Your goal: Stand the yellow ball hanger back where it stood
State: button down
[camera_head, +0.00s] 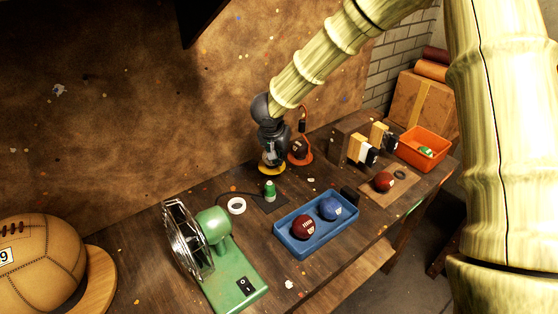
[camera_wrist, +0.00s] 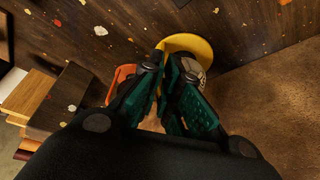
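The yellow ball hanger shows in the head view as a round yellow base (camera_head: 271,170) under my gripper (camera_head: 271,150), low at the back of the bench near the wall. In the wrist view its yellow base (camera_wrist: 188,40) curves beyond the fingertips, and a yellow strip runs between the green-padded fingers of my gripper (camera_wrist: 170,72). My gripper looks shut on this upright part. A pale round thing shows just past the fingers. I cannot tell whether the base touches the bench. Most of the hanger is hidden by my gripper.
An orange hanger (camera_head: 305,125) with a dark red ball (camera_head: 299,149) stands close on the right. A wooden rack (camera_head: 345,139) stands right.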

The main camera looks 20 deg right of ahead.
notch_tip(320, 180, down, 2)
jog(key=shift+w+f, duration=0.1)
jog(key=shift+f, duration=0.15)
jog(key=shift+r, duration=0.1)
jog(key=c, duration=2.1)
grip_release()
jog(key=shift+f, duration=0.2)
jog(key=o, duration=0.5)
jog(key=shift+c, duration=0.2)
jog(key=shift+r, duration=0.1)
jog(key=v, duration=1.2)
jog(key=shift+b, duration=0.35)
jog(key=shift+r, duration=0.1)
